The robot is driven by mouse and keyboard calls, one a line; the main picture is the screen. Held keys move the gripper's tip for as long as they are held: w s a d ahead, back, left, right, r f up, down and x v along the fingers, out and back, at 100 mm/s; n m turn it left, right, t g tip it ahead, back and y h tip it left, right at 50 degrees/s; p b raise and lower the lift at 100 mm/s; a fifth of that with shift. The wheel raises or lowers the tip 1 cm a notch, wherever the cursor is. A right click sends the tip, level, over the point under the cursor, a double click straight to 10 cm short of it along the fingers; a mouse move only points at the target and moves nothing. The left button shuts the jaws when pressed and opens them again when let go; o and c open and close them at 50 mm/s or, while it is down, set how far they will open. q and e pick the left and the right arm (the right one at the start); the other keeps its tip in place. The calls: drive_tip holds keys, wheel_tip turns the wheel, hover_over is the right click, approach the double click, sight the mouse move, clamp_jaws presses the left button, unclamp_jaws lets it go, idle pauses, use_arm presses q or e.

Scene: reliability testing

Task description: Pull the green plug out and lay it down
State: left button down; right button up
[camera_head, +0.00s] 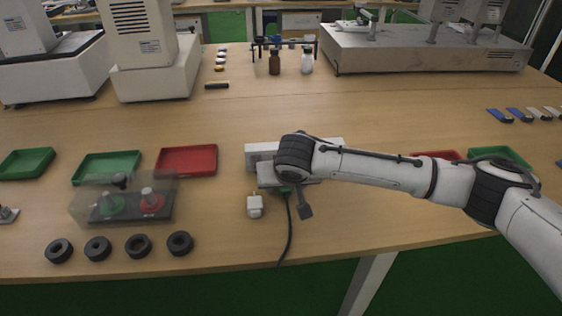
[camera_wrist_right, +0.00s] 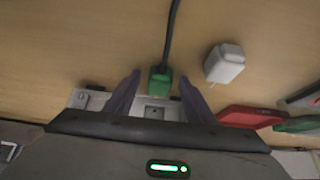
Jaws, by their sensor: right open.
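The green plug (camera_wrist_right: 160,80) sits at the white socket strip (camera_wrist_right: 152,112), with its dark cable running away over the table. My right gripper (camera_wrist_right: 158,88) is open, with one finger on each side of the plug and visible gaps between. In the head view my right gripper (camera_head: 289,192) hangs over the strip (camera_head: 262,149) and hides most of it and of the plug; only a bit of green and the cable (camera_head: 289,230) show. A white plug or adapter (camera_head: 255,206) lies apart on the table, also in the wrist view (camera_wrist_right: 224,64). My left gripper is not in view.
A red tray (camera_head: 188,160) and green trays (camera_head: 106,167) stand to the left. A clear-covered box with green and red buttons (camera_head: 123,204) and several black rings (camera_head: 139,246) lie at the front left. The table (camera_head: 400,222) is clear at the front right.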

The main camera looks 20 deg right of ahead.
use_arm(q)
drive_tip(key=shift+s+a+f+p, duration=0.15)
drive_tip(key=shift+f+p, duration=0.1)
drive_tip(key=shift+p, duration=0.4)
use_arm(e)
drive_tip(key=d+v, duration=0.1)
drive_tip(key=v, duration=0.9)
drive_tip(key=shift+a, duration=0.45)
drive_tip(key=shift+s+r, duration=0.1)
drive_tip(key=shift+r, duration=0.05)
